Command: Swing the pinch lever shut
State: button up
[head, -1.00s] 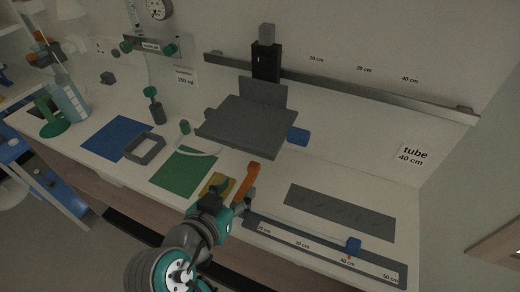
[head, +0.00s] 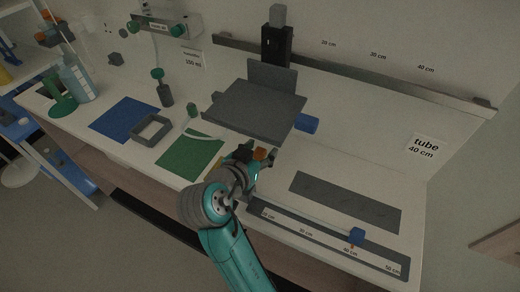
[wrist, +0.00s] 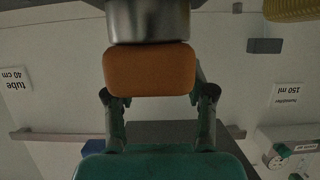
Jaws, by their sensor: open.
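The orange pinch lever (head: 260,154) shows only as a small patch behind my gripper in the head view. In the wrist view the orange lever (wrist: 150,70) appears large and close, just past my fingers, with a grey metal cylinder beyond it. My gripper (head: 246,153) is open at the lever, near the grey platform's front edge. In the wrist view its two fingers (wrist: 160,98) stand apart on either side of the lever's near end. Whether they touch it I cannot tell. The lever's base is hidden by my arm.
A grey platform (head: 258,104) on a wall rail stands just behind my gripper. Green (head: 190,154) and blue (head: 124,120) mats lie to the left, with a grey square frame (head: 151,130).

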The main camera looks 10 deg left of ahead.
jog(key=shift+w, duration=0.1)
grip_shut()
